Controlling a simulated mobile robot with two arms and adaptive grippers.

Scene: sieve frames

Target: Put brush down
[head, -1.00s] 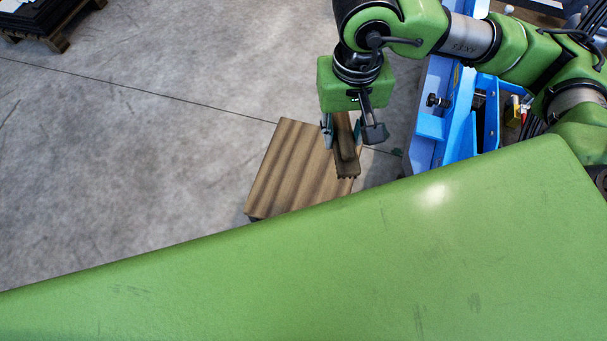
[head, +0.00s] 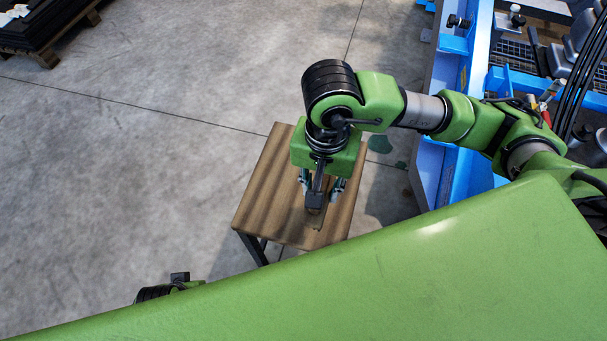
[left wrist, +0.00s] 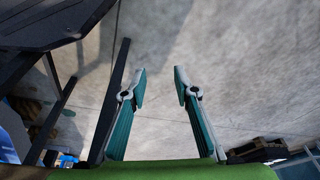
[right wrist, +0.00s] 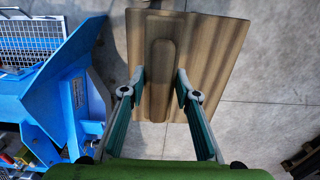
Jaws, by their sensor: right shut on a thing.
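The brush (right wrist: 160,85) is brown with a raised grip along its middle. In the right wrist view it lies between the fingers of my right gripper (right wrist: 160,92), which is shut on that grip. In the head view my right gripper (head: 319,190) points down over the small wooden table (head: 262,195), and only an end of the brush (head: 319,222) shows. The brush is at or just above the tabletop; I cannot tell if it touches. My left gripper (left wrist: 161,75) is open and empty, with floor beyond it.
The small table has dark legs, seen close at the left of the left wrist view. A blue machine frame (head: 450,75) stands right of the table. A dark stack on a pallet (head: 45,30) is at the far left. Open concrete floor lies left of the table.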

